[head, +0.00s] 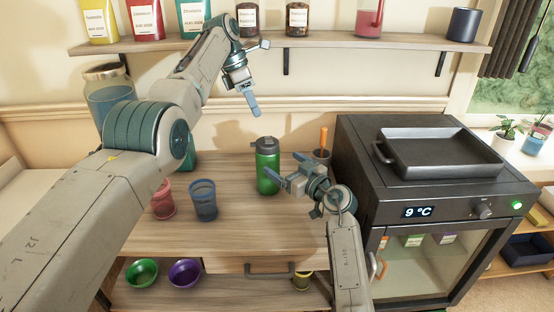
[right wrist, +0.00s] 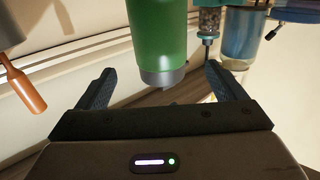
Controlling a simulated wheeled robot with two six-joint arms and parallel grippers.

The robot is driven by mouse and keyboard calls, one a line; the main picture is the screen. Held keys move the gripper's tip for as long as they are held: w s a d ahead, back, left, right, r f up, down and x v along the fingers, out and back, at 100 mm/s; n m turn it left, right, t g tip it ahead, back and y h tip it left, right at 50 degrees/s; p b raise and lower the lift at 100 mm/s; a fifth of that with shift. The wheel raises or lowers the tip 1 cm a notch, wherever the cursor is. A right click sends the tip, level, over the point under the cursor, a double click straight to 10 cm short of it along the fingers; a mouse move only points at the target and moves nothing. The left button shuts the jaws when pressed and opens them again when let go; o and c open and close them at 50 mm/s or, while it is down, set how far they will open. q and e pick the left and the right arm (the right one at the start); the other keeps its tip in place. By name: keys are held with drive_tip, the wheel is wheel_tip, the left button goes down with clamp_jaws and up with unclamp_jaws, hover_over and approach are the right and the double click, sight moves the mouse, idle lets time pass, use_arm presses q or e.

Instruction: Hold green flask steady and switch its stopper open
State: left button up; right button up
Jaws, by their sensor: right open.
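The green flask (head: 267,172) stands upright on the wooden desk, with its dark grey stopper (head: 266,146) on top. I cannot tell whether the stopper is open or shut. My right gripper (head: 288,170) is open just right of the flask. The right wrist view looks inverted; there the flask (right wrist: 160,35) shows between the two spread fingers, its grey top end (right wrist: 163,75) pointing down the picture. No finger visibly touches it. My left gripper (head: 250,106) hangs above and slightly left of the flask, apart from it, pointing down; its finger gap does not show.
A red cup (head: 163,200) and a blue cup (head: 203,202) stand left of the flask. A pot with an orange-handled tool (head: 323,138) stands behind my right gripper. A black appliance (head: 450,180) blocks the right side. A shelf (head: 350,42) runs above.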

sight(264, 150)
drive_tip(key=x, duration=1)
drive_tip(key=shift+a, duration=0.1)
